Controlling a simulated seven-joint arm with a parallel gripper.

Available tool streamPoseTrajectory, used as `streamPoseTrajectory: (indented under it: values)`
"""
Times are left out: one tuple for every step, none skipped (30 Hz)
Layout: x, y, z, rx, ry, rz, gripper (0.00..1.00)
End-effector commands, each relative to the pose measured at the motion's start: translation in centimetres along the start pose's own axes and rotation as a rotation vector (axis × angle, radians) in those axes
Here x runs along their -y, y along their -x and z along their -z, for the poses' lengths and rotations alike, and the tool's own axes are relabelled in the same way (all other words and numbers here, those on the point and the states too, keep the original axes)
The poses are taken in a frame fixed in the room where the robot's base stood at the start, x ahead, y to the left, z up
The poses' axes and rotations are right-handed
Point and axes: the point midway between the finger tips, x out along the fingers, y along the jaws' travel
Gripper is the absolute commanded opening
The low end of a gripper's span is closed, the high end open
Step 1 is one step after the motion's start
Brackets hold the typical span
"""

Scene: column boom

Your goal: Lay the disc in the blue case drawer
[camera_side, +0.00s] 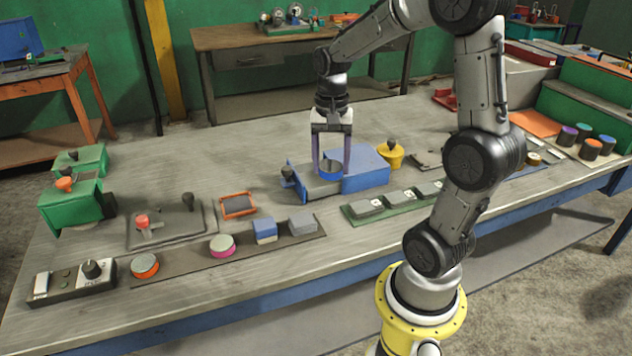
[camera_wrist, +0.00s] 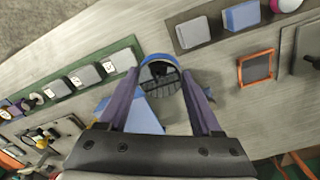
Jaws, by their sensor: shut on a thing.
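The blue case (camera_side: 362,168) stands mid-table. Its drawer (camera_side: 308,186) is pulled out to the left, with a dark knob (camera_side: 287,173) at its front. My gripper (camera_side: 331,168) points straight down over the drawer, its purple fingers shut on the disc (camera_side: 330,166), which has a blue side and grey top. The disc is at the drawer opening; I cannot tell whether it touches the drawer floor. In the wrist view the disc (camera_wrist: 157,70) sits between the fingertips, and part of the blue case (camera_wrist: 145,116) shows below it. The drawer is mostly hidden there.
A yellow knobbed piece (camera_side: 391,154) stands just behind the case. A green tray with grey blocks (camera_side: 398,200) lies in front right. A dark strip (camera_side: 190,272) holds coloured discs and blocks at front left. An orange-framed tray (camera_side: 237,205) and green case (camera_side: 72,205) stand left.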

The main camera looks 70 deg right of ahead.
Motion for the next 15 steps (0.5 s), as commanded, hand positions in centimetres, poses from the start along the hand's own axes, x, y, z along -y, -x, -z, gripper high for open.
streamPoseTrajectory:
  values:
    - [-1.1,0.2,0.5,-0.005,-0.039,0.005,0.0]
    - [-1.5,0.3,0.7,-0.006,-0.055,0.007,0.0]
    - [-2.0,0.4,0.9,-0.008,-0.074,0.009,0.0]
    - [-2.3,0.5,1.1,-0.01,-0.086,0.011,0.0]
    - [-2.6,0.5,1.2,-0.012,-0.096,0.012,0.0]
    - [-2.8,0.6,1.4,-0.014,-0.106,0.014,0.0]
    - [-2.8,0.6,1.6,-0.015,-0.111,0.014,0.0]
    - [-2.8,0.5,1.9,-0.015,-0.115,0.014,0.0]
    - [-2.6,0.3,2.3,-0.014,-0.118,0.014,0.0]
    - [-2.4,0.1,2.6,-0.014,-0.119,0.014,0.0]
    - [-2.1,-0.1,3.0,-0.013,-0.119,0.013,0.0]
    - [-1.7,-0.5,3.7,-0.013,-0.119,0.013,0.0]
    - [-1.3,-0.7,4.2,-0.013,-0.118,0.013,0.0]
    - [-0.9,-1.0,4.8,-0.012,-0.118,0.012,0.0]
    - [-0.5,-1.4,5.5,-0.012,-0.118,0.012,0.0]
